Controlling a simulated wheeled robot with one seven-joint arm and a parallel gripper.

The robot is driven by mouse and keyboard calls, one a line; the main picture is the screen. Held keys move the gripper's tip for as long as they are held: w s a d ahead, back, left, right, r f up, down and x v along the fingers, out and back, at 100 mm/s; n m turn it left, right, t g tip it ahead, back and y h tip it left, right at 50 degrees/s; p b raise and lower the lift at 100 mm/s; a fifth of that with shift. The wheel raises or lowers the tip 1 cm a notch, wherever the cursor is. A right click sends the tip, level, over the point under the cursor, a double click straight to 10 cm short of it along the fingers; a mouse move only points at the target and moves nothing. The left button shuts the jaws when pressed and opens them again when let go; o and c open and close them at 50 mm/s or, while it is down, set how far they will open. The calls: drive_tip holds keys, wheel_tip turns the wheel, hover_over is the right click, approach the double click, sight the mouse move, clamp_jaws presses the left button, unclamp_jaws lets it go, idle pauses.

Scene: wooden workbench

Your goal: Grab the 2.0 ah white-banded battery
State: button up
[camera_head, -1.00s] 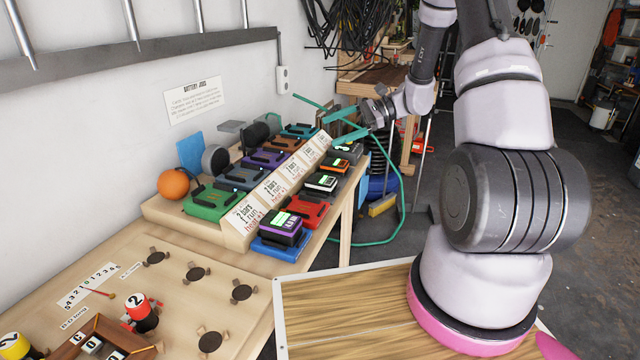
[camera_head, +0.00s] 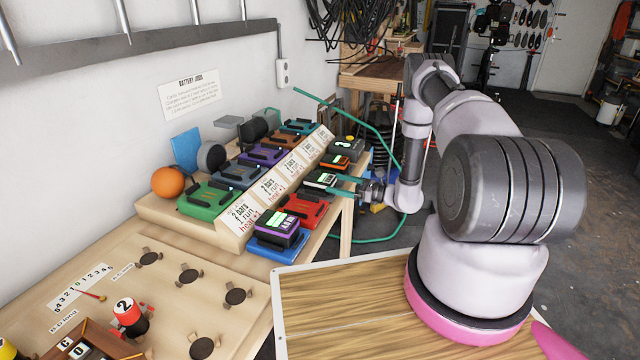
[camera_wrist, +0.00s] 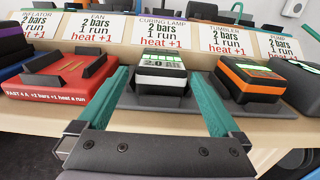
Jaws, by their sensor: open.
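The white-banded battery (camera_wrist: 161,68) is a dark block with a white band and a green-lit top; its front label reads 2.0 Ah. It sits on a grey charger (camera_wrist: 150,101) in the wrist view, and the battery also shows in the head view (camera_head: 320,179). My gripper (camera_wrist: 160,78) is open, with one teal finger on the left of the battery and the other on its right. Gaps show between the fingers and the battery sides in the wrist view. In the head view my gripper (camera_head: 338,184) reaches in from the right, at the battery row.
Left of the battery is an empty red charger (camera_wrist: 60,82); to its right is an orange-banded battery (camera_wrist: 247,78). A purple-banded battery (camera_head: 277,226) sits on a blue charger nearer the front. Behind runs a row of labelled cards (camera_wrist: 160,32). A green hose (camera_head: 350,118) hangs behind.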

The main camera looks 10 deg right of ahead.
sight(320, 177)
drive_tip(key=shift+r+x, duration=0.1)
drive_tip(key=shift+x, duration=1.65)
drive_tip(key=shift+r+x, duration=0.15)
drive_tip(key=shift+x, duration=1.6)
drive_tip(key=shift+w, duration=0.1)
drive_tip(key=c, duration=1.3)
clamp_jaws()
drive_tip(key=shift+r, duration=0.1)
